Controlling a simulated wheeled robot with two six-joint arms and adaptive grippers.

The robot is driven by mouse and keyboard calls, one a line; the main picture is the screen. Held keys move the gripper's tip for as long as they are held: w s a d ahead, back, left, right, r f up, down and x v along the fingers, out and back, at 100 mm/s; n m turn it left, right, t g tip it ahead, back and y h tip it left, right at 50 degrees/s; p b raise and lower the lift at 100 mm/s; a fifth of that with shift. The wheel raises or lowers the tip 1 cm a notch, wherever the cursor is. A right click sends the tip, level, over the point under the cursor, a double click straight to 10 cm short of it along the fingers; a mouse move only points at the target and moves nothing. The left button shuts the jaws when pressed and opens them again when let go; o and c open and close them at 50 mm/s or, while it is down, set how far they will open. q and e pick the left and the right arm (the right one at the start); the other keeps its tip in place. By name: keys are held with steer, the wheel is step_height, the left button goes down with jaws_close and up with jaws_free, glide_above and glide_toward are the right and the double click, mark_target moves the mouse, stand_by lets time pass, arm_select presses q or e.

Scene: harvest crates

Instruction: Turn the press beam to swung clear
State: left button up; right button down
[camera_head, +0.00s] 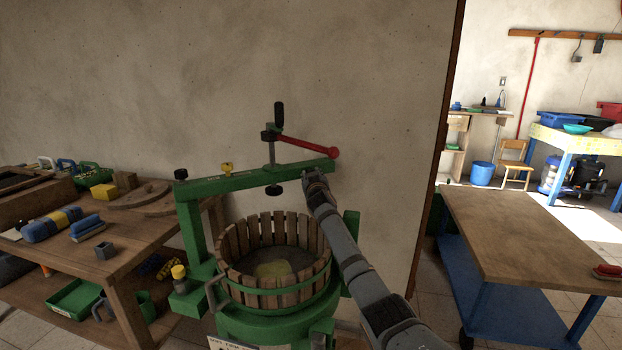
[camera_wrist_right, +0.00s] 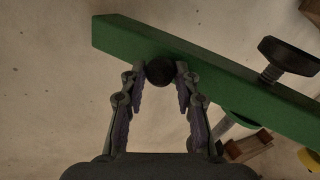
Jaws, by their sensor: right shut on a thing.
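The green press beam (camera_head: 233,181) runs from the post at the left across above the wooden-slatted press basket (camera_head: 275,262). A screw with a black handle (camera_head: 279,115) and a red lever (camera_head: 309,144) stands on the beam. My right gripper (camera_head: 316,178) is at the beam's right end. In the right wrist view the beam (camera_wrist_right: 217,82) crosses the picture, and my right gripper (camera_wrist_right: 164,75) is shut on a round black knob (camera_wrist_right: 159,71) at the beam's side. My left gripper is not in view.
A workbench (camera_head: 122,257) with tools and blocks stands at the left. A wooden-topped blue cart (camera_head: 525,230) stands at the right. A wall (camera_head: 330,70) is behind the press. My right arm passes over the basket's right side.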

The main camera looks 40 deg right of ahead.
steer(key=shift+d+r, duration=0.1)
steer(key=shift+d, duration=0.2)
steer(key=c, duration=1.3)
jaws_free()
steer(key=shift+s, duration=0.1)
steer(key=shift+o, duration=1.4)
steer(key=shift+s+d, duration=0.15)
steer(key=shift+d, duration=0.1)
steer(key=shift+a, duration=0.15)
steer(key=v, duration=1.2)
steer(key=shift+f, duration=0.2)
steer(key=shift+a, duration=0.1)
